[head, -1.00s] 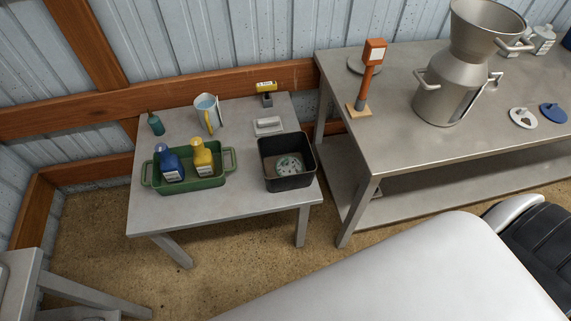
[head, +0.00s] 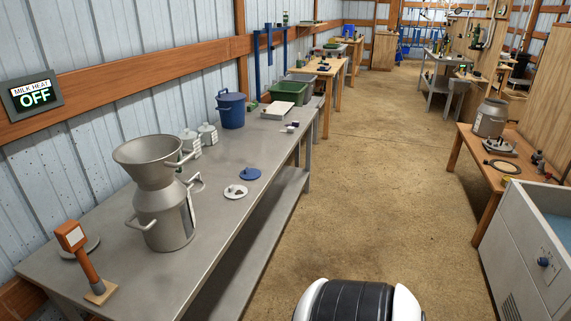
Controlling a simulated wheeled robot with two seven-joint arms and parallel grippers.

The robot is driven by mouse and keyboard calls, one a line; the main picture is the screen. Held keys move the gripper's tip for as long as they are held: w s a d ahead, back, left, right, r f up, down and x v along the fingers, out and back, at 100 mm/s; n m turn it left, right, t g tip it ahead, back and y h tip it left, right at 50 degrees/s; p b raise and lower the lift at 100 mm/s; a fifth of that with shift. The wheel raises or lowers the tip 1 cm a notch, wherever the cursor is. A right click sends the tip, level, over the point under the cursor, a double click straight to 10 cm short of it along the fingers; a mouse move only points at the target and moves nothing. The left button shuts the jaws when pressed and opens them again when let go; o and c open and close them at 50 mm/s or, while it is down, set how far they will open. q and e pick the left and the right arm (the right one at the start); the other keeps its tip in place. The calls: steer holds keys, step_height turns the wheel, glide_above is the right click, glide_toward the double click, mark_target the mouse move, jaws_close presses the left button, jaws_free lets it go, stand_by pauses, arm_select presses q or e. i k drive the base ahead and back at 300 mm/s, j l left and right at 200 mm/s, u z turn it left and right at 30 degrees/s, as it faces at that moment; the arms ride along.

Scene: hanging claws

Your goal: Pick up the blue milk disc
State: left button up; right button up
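A metal milk can with a funnel (head: 160,195) stands left of the discs. An orange-headed tool (head: 82,252) stands at the near end. A blue bucket (head: 231,110) and white jars (head: 207,133) stand behind. The floor (head: 370,190) to the right is open.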

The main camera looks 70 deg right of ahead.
mark_target(247, 174)
steer(key=z, duration=1.85)
